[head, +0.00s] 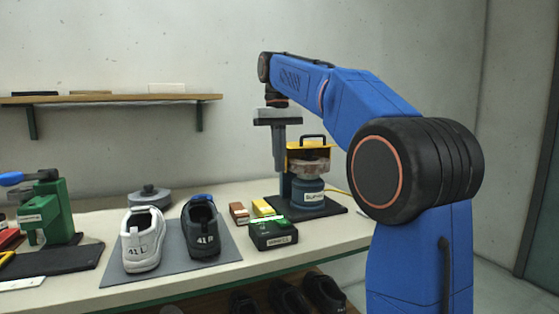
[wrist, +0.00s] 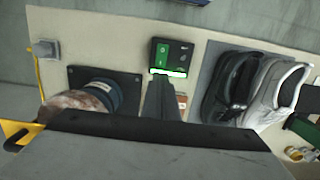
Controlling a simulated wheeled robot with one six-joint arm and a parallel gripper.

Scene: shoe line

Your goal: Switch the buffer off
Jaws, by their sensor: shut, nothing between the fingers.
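The buffer (head: 307,196) stands on a dark plate, with a blue-grey labelled body, a brownish wheel and a yellow guard. It also shows in the wrist view (wrist: 101,94), at the left. A dark switch box (head: 273,237) sits on the bench in front of it. In the wrist view the switch box (wrist: 187,54) has a green half, a black half and a bright whitish-green strip along one edge. My gripper (head: 279,170) is shut and empty, pointing down above the bench beside the buffer. In the wrist view its fingers (wrist: 160,82) overlap the view just below the box; contact is not visible.
A white shoe (head: 143,240) and a dark shoe (head: 202,229) stand on a grey mat (head: 113,266) left of the box. A brown block (head: 238,212) and a yellow object (head: 262,207) lie close behind the box. A green device (head: 47,212) is at far left.

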